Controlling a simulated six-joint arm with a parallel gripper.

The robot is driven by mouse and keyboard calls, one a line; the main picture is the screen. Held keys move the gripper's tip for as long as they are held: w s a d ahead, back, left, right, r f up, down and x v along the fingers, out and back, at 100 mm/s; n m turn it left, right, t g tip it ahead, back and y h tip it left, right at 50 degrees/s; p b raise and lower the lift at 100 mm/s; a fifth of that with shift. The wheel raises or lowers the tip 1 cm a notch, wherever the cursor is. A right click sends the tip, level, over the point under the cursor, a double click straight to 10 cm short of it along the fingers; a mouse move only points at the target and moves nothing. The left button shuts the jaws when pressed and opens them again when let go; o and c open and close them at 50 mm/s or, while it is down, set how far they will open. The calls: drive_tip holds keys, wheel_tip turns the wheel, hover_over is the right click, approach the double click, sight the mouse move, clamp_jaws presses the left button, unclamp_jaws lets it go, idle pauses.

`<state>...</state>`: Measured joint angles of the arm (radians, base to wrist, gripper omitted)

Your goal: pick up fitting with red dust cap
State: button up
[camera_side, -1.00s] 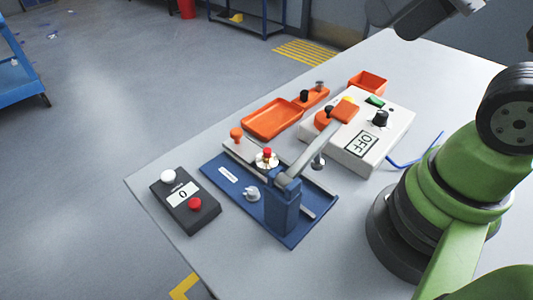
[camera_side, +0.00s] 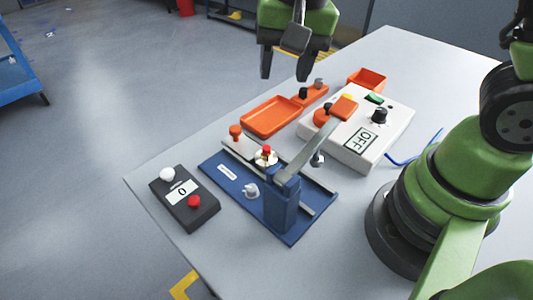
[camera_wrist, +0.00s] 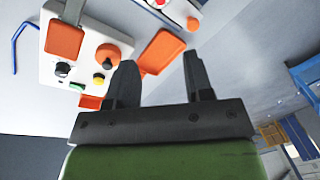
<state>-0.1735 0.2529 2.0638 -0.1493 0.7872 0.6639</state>
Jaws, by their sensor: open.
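The fitting with the red dust cap (camera_side: 266,155) stands upright on the blue press fixture (camera_side: 228,187), under the side of its grey lever arm. It is a pale round piece with a small red top. My gripper (camera_side: 284,76) is open and empty, high above the back of the table, well behind the fitting. In the wrist view my gripper (camera_wrist: 160,76) shows two dark fingers spread apart with nothing between them.
A white box marked OFF (camera_side: 362,142) stands right of the press. An orange tray (camera_side: 271,117), a small orange holder with dark and grey pieces (camera_side: 311,95) and an orange bin (camera_side: 367,79) stand behind. A black counter box (camera_side: 185,199) lies left. The front table is clear.

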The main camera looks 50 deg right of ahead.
drive_tip(key=m+g, duration=0.1)
drive_tip(key=g, duration=0.1)
hover_over(266, 148)
drive_tip(key=shift+h, duration=0.4)
drive_tip(key=f, duration=1)
drive_tip(key=shift+d+f, duration=0.3)
drive_tip(key=shift+a+f, duration=0.15)
drive_tip(key=shift+f, duration=1.4)
drive_tip(key=shift+a+f, duration=0.1)
drive_tip(key=shift+f, duration=1.4)
clamp_jaws()
